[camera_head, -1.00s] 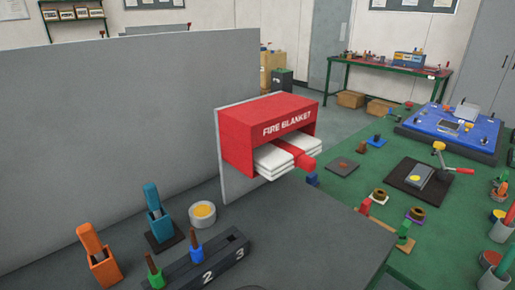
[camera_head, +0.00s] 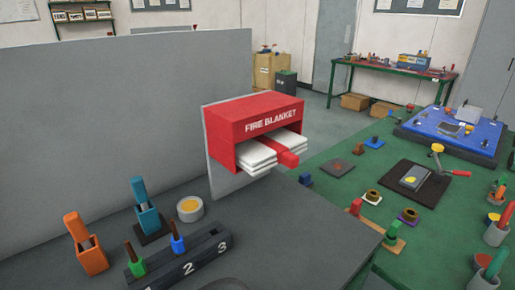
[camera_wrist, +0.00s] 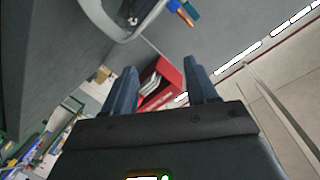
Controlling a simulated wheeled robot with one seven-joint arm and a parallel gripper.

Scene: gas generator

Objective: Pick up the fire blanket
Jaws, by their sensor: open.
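The fire blanket (camera_head: 258,155) is a folded white bundle with a red pull tab (camera_head: 287,158) at its front. It sticks out of a red box lettered FIRE BLANKET (camera_head: 250,117), fixed to a light backing panel by the grey partition. In the wrist view the red box (camera_wrist: 170,77) and white blanket (camera_wrist: 153,88) show tilted, between and beyond my gripper's two blue-grey fingers. My gripper (camera_wrist: 162,82) is open, with nothing between its fingers, and apart from the blanket. My gripper does not show in the head view.
A dark bench (camera_head: 300,235) holds a numbered block (camera_head: 185,258), orange and blue holders and a yellow-topped round tin (camera_head: 190,208). A green table (camera_head: 340,190) at right carries several small parts and a blue panel (camera_head: 450,133). Space before the box's opening looks clear.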

